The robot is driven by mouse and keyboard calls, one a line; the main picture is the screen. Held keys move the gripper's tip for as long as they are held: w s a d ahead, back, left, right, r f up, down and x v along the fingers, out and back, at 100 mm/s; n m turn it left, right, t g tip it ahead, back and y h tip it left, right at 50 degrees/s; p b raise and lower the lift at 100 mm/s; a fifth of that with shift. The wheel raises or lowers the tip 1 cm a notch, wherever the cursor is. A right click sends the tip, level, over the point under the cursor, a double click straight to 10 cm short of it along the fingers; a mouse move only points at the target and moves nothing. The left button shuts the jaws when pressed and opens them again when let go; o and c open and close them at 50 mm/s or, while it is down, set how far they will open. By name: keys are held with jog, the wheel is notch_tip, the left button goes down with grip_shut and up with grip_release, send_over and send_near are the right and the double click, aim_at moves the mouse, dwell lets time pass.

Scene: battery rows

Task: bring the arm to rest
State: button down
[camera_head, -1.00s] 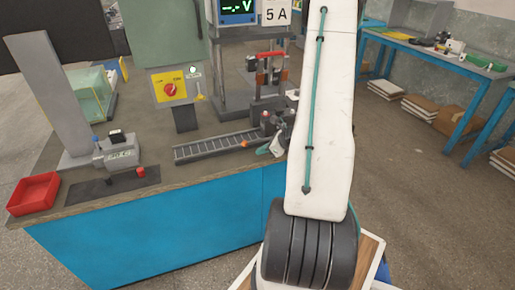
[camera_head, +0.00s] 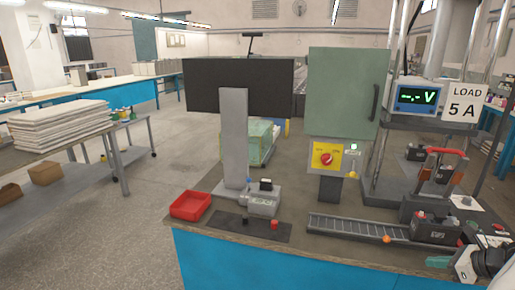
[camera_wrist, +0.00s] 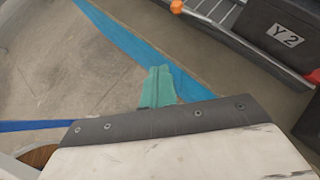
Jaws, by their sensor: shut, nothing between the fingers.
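My gripper shows in the wrist view (camera_wrist: 158,88) as two teal fingers pressed together with nothing between them. Below them is the white and dark grey wrist housing. In the head view my gripper (camera_head: 438,262) is at the lower right, by the front edge of the workbench (camera_head: 330,262). My white and black wrist enters there from the right edge, and most of the arm is out of frame. A dark battery marked Y 2 (camera_wrist: 262,32) lies to the upper right of the fingers in the wrist view, apart from them.
A roller track (camera_head: 345,226) runs along the bench, with a dark battery (camera_head: 436,228) at its right end. A red tray (camera_head: 191,205), a grey post, a green cabinet (camera_head: 340,90) and a voltage display (camera_head: 417,98) stand on the bench.

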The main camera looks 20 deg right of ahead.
jog(key=s+a+r+n+g+h, duration=0.1)
jog(key=s+a+r+n+g, duration=0.1)
jog(key=a+r+n, duration=0.6)
jog(key=s+a+r+n+g+h, duration=0.1)
jog(key=s+a+r+n+g, duration=0.2)
jog(key=a+r+n, duration=0.5)
jog(key=s+a+r+n+g+h, duration=0.1)
jog(key=s+a+r+n+g, duration=0.2)
jog(key=a+r+n, duration=0.6)
jog(key=s+a+n, duration=0.1)
jog(key=a+n, duration=0.6)
jog(key=a, duration=0.4)
jog(key=shift+a, duration=0.3)
